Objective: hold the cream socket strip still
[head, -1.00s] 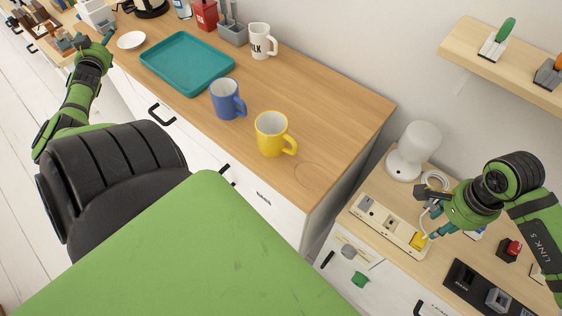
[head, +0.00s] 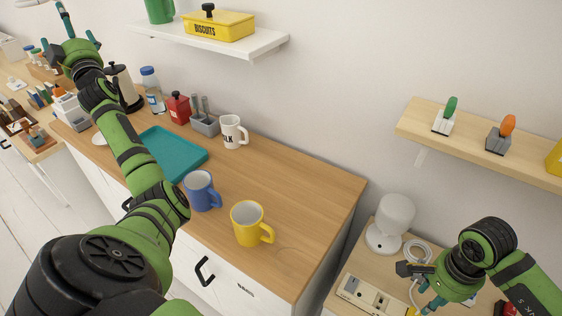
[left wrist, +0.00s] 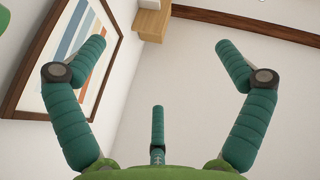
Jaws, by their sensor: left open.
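The cream socket strip (head: 368,294) lies on the lower wooden surface at the bottom right of the head view. Its near right end is cut off by the picture edge. My right gripper (head: 428,300) points down just right of the strip's visible part. Its fingertips are small and partly cut off, so I cannot tell if they touch anything. My left gripper (head: 80,22) is raised at the upper left of the head view, far from the strip. In the left wrist view its teal fingers (left wrist: 158,75) are spread wide with nothing between them.
A white lamp (head: 391,222) and a coiled white cable (head: 417,250) are behind the strip. A yellow mug (head: 249,224), blue mug (head: 202,190) and teal tray (head: 178,152) stand on the higher wooden counter. A wooden shelf (head: 470,148) overhangs at the right.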

